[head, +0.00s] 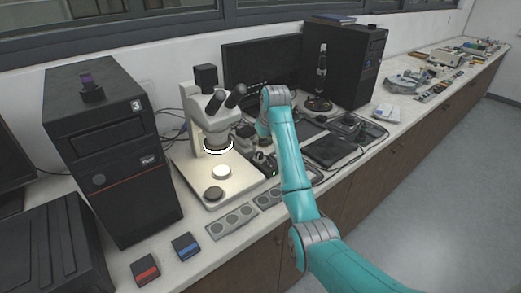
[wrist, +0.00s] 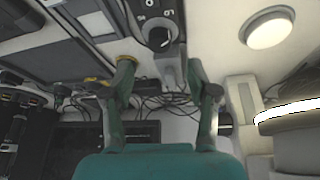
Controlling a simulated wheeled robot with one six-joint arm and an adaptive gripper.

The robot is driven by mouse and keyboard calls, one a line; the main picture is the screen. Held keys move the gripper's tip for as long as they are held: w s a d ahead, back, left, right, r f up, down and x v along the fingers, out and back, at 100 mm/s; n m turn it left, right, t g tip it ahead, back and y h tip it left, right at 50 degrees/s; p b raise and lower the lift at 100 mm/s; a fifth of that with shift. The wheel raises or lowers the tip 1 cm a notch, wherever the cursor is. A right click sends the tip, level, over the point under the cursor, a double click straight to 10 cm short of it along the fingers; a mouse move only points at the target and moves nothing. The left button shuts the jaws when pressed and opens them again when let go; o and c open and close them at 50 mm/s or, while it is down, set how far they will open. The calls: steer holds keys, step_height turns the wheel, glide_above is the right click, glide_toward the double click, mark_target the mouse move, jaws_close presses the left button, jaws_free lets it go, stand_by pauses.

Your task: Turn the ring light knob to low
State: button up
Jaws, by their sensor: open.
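The microscope (head: 208,122) stands on a pale base, with its lit white ring light (head: 218,149) under the head. The ring light also glows at the right of the wrist view (wrist: 292,112). A small dark control box (head: 264,162) with a green lamp sits right of the microscope base. In the wrist view a round dark knob (wrist: 158,38) with pale markings around it shows on a dark panel, just beyond my fingertips. My gripper (wrist: 162,66) is open and empty, its fingers apart on either side below the knob. The knob's exact setting is too small to read.
A black computer tower (head: 115,155) stands left of the microscope, and a monitor (head: 262,70) behind. Grey button strips (head: 232,222) lie at the bench's front edge. Cables (wrist: 165,102) run behind my fingers. A bright round stage light (wrist: 270,30) lies to the right.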

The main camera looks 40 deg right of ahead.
steer(key=v, duration=0.5)
steer(key=shift+r, duration=0.15)
steer(key=shift+s, duration=0.1)
stand_by(0.3)
